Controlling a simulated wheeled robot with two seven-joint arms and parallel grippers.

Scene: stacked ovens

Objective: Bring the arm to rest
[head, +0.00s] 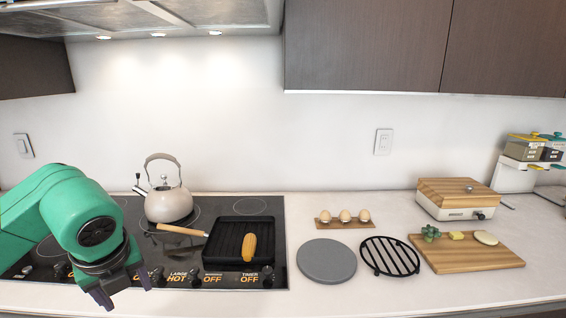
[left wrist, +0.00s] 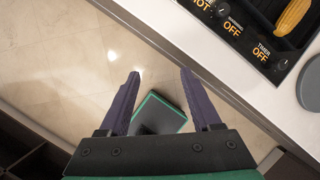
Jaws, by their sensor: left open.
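My left gripper (head: 122,294) hangs at the lower left of the head view, in front of the cooktop (head: 130,205) and near the counter's front edge. Its two dark fingers are apart with nothing between them. In the left wrist view the left gripper (left wrist: 158,85) points down past the counter edge toward the tiled floor (left wrist: 70,60). A green-edged dark part, mine by its colour, shows between and below the fingers. My right gripper is in neither view.
A kettle (head: 168,203) and a grill pan (head: 226,252) with corn (head: 249,247) stand on the cooktop. Right of it are eggs (head: 345,216), a grey round plate (head: 326,262), a black trivet (head: 390,256), a cutting board (head: 480,262) and a wood-topped appliance (head: 457,198).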

